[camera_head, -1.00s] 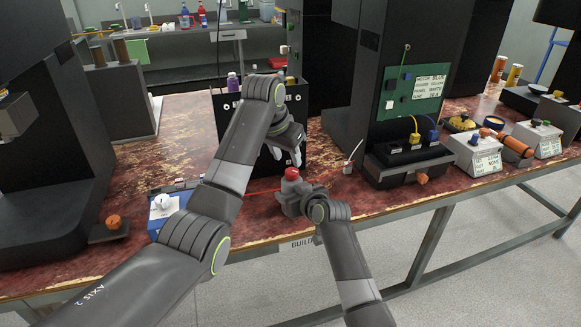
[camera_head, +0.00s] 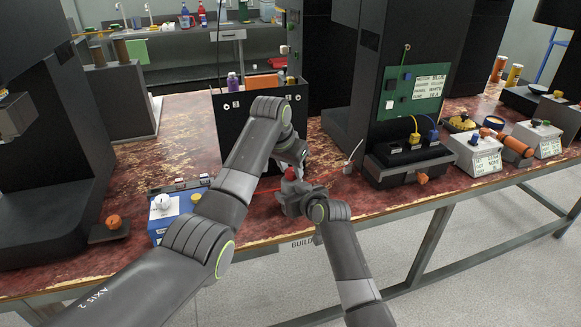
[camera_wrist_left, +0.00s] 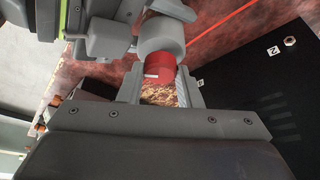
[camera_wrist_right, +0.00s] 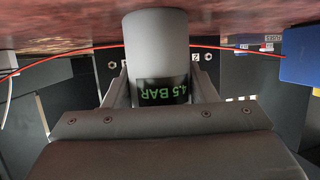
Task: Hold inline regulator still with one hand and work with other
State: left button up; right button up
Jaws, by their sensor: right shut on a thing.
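The inline regulator is a grey cylinder (camera_wrist_right: 160,45) with a green "4.5 BAR" readout, seen in the right wrist view. My right gripper (camera_head: 291,198) is shut around its body above the bench. Its red knob (camera_head: 289,173) points up, and the knob (camera_wrist_left: 158,68) also shows in the left wrist view. My left gripper (camera_head: 296,163) is open, above the regulator. In the left wrist view its fingers (camera_wrist_left: 165,88) lie on either side of the knob, with a gap visible. Contact with the knob cannot be told.
A red line (camera_wrist_right: 75,55) runs out on both sides of the regulator. A blue box (camera_head: 165,222) with a white dial stands left, and a black box (camera_head: 228,130) behind. A black station with a green panel (camera_head: 415,92) stands right. The bench's front edge is close.

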pick_arm(q)
jog(key=shift+m+h, duration=0.3)
jog(key=shift+m, duration=0.5)
jog(key=o, duration=0.7)
jog(key=v, duration=1.2)
jog(key=shift+w, duration=0.35)
jog(key=shift+r, duration=0.1)
